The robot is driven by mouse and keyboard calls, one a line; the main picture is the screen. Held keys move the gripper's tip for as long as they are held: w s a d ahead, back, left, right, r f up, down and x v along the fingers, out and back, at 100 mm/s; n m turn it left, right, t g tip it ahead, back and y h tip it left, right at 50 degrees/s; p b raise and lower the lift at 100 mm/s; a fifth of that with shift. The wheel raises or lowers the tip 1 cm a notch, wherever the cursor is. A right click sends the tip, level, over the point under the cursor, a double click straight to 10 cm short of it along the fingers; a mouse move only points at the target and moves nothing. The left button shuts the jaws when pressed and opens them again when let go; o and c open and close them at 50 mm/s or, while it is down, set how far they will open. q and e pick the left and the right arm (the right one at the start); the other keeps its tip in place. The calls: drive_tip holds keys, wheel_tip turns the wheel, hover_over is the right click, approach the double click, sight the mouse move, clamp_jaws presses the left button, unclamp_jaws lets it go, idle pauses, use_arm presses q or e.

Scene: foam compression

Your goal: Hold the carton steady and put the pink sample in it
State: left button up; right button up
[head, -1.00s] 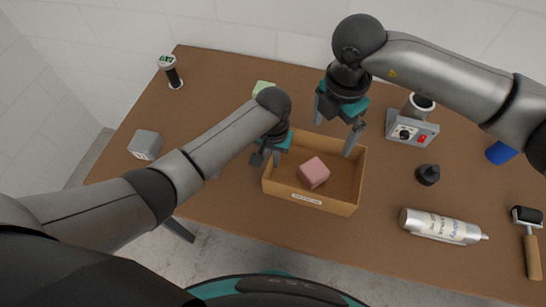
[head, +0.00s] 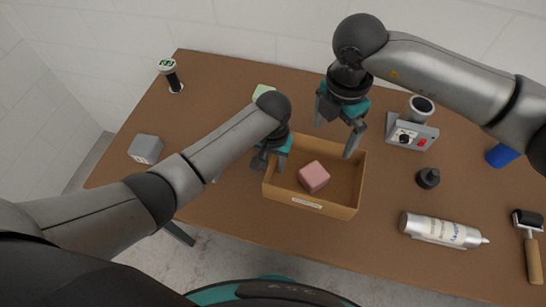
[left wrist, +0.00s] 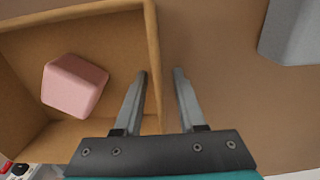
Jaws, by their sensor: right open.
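My left gripper (head: 270,163) is at the carton's left wall. In the left wrist view its fingers (left wrist: 160,78) stand apart on either side of the wall, one over the inside and one over the outside, with gaps visible. My right gripper (head: 334,138) is open and empty above the carton's back edge, its fingers pointing down.
A green block (head: 262,91) lies behind my left gripper, and a grey block (head: 145,149) at left. A grey device (head: 411,133), black knob-like piece (head: 428,178), bottle (head: 440,229) and roller (head: 530,240) stand or lie to the right.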

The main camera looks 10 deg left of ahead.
use_arm(q)
wheel_tip(320, 180, up, 12)
idle(0.5)
